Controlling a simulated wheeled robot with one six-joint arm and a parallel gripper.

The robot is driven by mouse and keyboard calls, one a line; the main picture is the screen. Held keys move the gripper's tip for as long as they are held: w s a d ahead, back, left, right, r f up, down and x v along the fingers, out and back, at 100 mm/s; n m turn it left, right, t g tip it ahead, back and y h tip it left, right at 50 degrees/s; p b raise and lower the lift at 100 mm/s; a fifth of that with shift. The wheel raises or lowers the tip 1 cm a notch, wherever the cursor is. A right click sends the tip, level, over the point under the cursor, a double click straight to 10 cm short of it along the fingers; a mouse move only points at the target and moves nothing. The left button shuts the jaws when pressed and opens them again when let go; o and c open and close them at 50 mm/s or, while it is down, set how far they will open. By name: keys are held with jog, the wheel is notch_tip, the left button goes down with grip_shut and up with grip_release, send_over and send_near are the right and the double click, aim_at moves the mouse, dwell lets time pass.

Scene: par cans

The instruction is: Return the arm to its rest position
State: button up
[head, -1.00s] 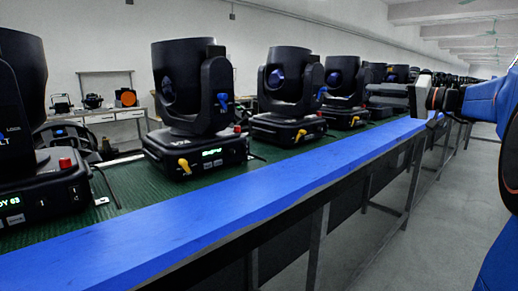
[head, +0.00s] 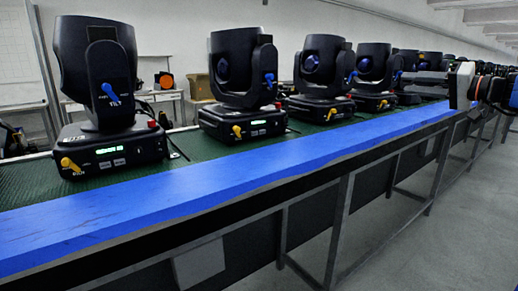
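My gripper (head: 424,84) is at the right of the head view, in front of the far lamps of the row and near the blue table edge. Its grey fingers point left, one above the other. I see no object held, but the gap between them is too small in the picture to judge. The white and black wrist (head: 461,84) sits behind the fingers, and my blue arm runs off the right edge.
Several black moving-head lamps stand upright in a row on a green mat (head: 25,183); the nearest lamp (head: 98,85) is at left. A blue edge strip (head: 220,178) fronts the long table. The grey floor (head: 400,250) at the right is clear.

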jog(key=s+a+f+g+h, duration=0.2)
jog(key=s+a+f+g, duration=0.2)
jog(key=s+a+f, duration=0.55)
jog(key=s+a+f+g+h, duration=0.1)
jog(key=s+a+f+g, duration=0.2)
jog(key=s+a+f, duration=0.6)
jog(key=s+f+n+g+h, duration=0.1)
jog(key=s+f+h, duration=0.2)
jog(key=s+f, duration=0.5)
jog(key=s+d+f+n+g+h, duration=0.1)
jog(key=s+f+h, duration=0.3)
jog(key=s+f, duration=0.5)
notch_tip(320, 180, down, 5)
jog(key=shift+d+r+n+g, duration=0.2)
jog(key=shift+n+g, duration=0.1)
jog(key=shift+g, duration=0.1)
jog(key=shift+s+d+f, duration=0.3)
jog(key=shift+s+f, duration=0.05)
jog(key=shift+s, duration=0.05)
jog(key=shift+c, duration=0.8)
